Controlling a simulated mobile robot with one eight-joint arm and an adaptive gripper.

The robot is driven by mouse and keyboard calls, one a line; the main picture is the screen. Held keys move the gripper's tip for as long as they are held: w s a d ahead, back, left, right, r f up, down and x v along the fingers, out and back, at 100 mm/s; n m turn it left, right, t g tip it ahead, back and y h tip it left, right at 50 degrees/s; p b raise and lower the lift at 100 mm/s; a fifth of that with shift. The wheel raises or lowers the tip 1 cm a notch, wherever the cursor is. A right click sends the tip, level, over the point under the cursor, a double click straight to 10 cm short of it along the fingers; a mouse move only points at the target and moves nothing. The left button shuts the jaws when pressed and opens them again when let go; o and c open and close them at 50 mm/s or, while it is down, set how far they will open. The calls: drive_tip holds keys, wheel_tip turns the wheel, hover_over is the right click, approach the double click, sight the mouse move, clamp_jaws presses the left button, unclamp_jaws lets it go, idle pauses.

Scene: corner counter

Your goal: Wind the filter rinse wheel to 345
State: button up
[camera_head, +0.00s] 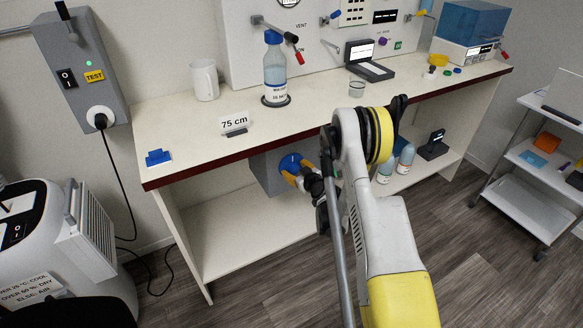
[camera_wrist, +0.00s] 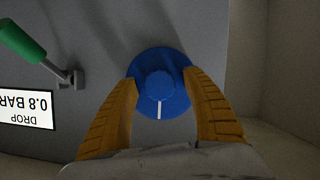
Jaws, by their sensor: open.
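A blue wheel (camera_wrist: 160,63) with a raised round hub and a white pointer line sits on a grey panel. In the wrist view, upside down against its label, the white line points toward the bottom of the picture. No scale or number shows around it. In the head view the wheel (camera_head: 289,163) is on the grey box under the counter. My gripper (camera_wrist: 162,105) has its two yellow-orange fingers apart, one on each side of the wheel. I cannot tell whether they touch its rim. In the head view my gripper (camera_head: 297,176) is at the wheel's front.
A green-handled lever (camera_wrist: 24,42) and a "DROP 0.8 BAR" label (camera_wrist: 27,108) are left of the wheel. The counter (camera_head: 190,125) overhangs the grey box (camera_head: 263,173). Bottles (camera_head: 404,160) and a dark device (camera_head: 433,146) stand on the lower shelf to the right.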

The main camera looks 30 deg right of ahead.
drive_tip(key=shift+s, duration=0.15)
drive_tip(key=c, duration=1.2)
drive_tip(key=shift+r, duration=0.1)
drive_tip(key=m+y, duration=0.2)
drive_tip(key=m, duration=0.1)
drive_tip(key=shift+d, duration=0.1)
drive_tip(key=m+y, duration=0.2)
drive_tip(key=m, duration=0.1)
drive_tip(key=m+y, duration=0.2)
drive_tip(key=m, duration=0.1)
drive_tip(key=shift+t, duration=0.4)
drive_tip(key=shift+m+t+y, duration=0.4)
drive_tip(key=shift+m+y, duration=0.4)
drive_tip(key=shift+m, duration=0.8)
drive_tip(key=o, duration=1.2)
